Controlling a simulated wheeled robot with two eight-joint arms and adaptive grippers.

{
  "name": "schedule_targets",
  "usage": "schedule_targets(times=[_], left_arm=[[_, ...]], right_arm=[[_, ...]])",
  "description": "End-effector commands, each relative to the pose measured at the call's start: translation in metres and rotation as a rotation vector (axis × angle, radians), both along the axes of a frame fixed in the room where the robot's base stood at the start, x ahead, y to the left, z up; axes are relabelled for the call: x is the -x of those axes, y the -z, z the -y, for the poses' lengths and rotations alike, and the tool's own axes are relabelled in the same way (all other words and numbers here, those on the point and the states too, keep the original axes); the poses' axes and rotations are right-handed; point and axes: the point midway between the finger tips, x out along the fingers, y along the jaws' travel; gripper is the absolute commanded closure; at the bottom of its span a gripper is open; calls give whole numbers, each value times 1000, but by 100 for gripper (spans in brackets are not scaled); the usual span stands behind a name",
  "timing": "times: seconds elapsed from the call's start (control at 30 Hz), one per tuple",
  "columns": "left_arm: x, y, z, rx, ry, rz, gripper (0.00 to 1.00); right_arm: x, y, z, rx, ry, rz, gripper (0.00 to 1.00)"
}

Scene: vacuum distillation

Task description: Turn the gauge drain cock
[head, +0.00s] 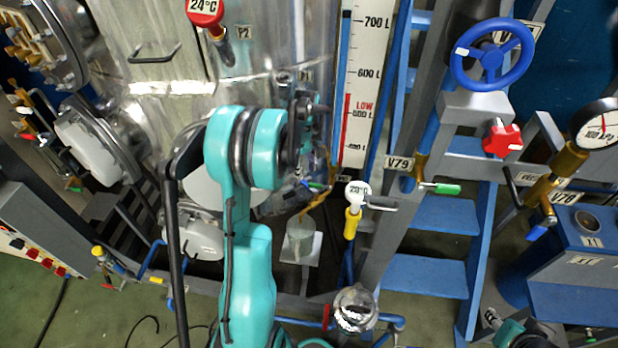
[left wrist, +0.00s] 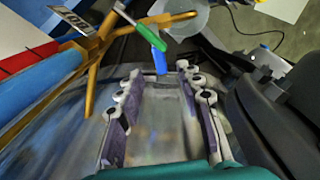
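The level gauge (head: 365,80) is a white scale with red and black marks. In the left wrist view this brass pipework (left wrist: 92,75) shows with a green lever (left wrist: 149,34) and a blue lever tip (left wrist: 160,62). I cannot tell for certain which lever is the drain cock's. My left gripper (left wrist: 160,74) is open, with the blue tip just beyond and between its fingertips; contact is not clear. In the head view my left gripper (head: 308,150) is partly hidden by its own wrist. My right gripper is not seen.
The steel vessel (head: 260,70) stands close behind the left arm. A clear beaker (head: 299,238) stands below the brass pipework. Blue steps (head: 445,215), valve V79 with a green handle (head: 442,188), and a blue handwheel (head: 492,54) are to the right.

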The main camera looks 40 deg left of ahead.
Motion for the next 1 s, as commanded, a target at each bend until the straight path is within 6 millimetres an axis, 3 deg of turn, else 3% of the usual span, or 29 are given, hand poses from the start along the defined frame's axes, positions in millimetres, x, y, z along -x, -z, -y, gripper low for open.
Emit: schedule_targets(times=[0.1,0.3,0.67,0.7,0.83,1.0], left_arm=[[-1,24,0,0,2,1,64],[0,50,0,-1,3,1,64],[0,57,0,-1,3,1,64],[0,57,0,-1,3,1,66],[0,57,0,-1,3,1,100],[0,57,0,-1,2,1,100]], right_arm=[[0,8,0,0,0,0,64],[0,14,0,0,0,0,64],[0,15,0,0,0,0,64],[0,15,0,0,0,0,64],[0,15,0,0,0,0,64],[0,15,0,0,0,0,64]])
